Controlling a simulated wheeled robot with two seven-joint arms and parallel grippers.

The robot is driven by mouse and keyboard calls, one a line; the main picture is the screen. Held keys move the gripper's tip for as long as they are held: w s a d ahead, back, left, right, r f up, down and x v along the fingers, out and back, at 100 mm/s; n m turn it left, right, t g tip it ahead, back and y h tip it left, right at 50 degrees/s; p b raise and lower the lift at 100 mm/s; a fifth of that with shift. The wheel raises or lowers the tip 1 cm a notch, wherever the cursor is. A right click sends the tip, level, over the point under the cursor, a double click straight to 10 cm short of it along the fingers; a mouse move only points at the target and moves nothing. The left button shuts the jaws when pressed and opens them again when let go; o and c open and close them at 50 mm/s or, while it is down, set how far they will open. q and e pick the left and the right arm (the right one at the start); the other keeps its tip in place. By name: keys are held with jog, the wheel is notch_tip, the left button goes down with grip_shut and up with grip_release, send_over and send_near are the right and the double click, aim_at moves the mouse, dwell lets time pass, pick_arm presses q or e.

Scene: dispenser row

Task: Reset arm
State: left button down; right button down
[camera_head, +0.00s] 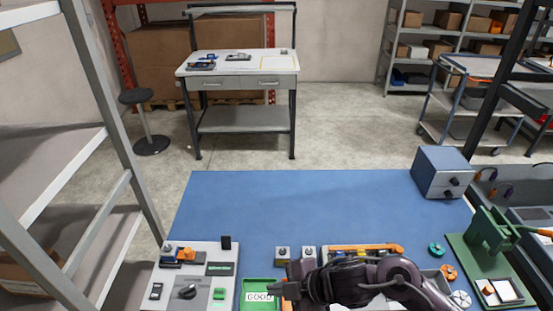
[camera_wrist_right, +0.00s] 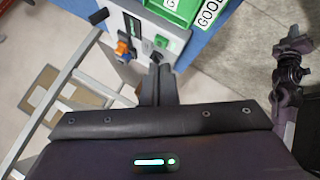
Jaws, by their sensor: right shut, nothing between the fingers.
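My right gripper (camera_head: 277,288) comes in from the right over the near edge of the blue table. Its fingers are shut and empty, close to a green tray (camera_head: 259,283) labelled GOOD. In the right wrist view the shut fingers (camera_wrist_right: 158,88) point towards a grey control panel (camera_wrist_right: 150,35). Whether they touch it cannot be told. My left gripper does not show in the head view. Part of a dark arm of mine (camera_wrist_right: 288,75) shows at the right of the wrist view.
The control panel (camera_head: 197,278) has a dark knob and a green button. A blue-grey box (camera_head: 440,172) and a green press (camera_head: 489,231) stand at the right. The blue table's (camera_head: 300,208) middle is clear. A grey shelf rack (camera_head: 115,120) stands at left.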

jog(key=w+d+r+m+t+h, duration=0.1)
jog(key=d+r+m+t+h, duration=0.35)
jog(key=m, duration=0.65)
jog(key=s+d+f+m+g+h, duration=0.2)
jog(key=s+d+m, duration=0.3)
jog(key=d, duration=0.2)
jog(key=s+d+f+m+g+h, duration=0.2)
jog(key=s+d+m+g, duration=0.15)
jog(key=s+d, duration=0.2)
jog(key=s+d+f+b, duration=0.1)
jog(key=s+f+b, duration=0.15)
jog(key=f, duration=1.65)
jog(key=s+d+f+b, duration=0.1)
jog(key=f+b, duration=0.2)
jog(key=f, duration=1.5)
jog(key=s+d+f+g+b, duration=0.1)
jog(key=s+d+f+b, duration=0.2)
jog(key=s+f, duration=1.5)
notch_tip(320, 180, down, 3)
jog(key=shift+s+r+g+b, duration=0.15)
jog(key=shift+s+g+b, duration=0.2)
jog(key=shift+g, duration=0.05)
jog(key=shift+m, duration=0.25)
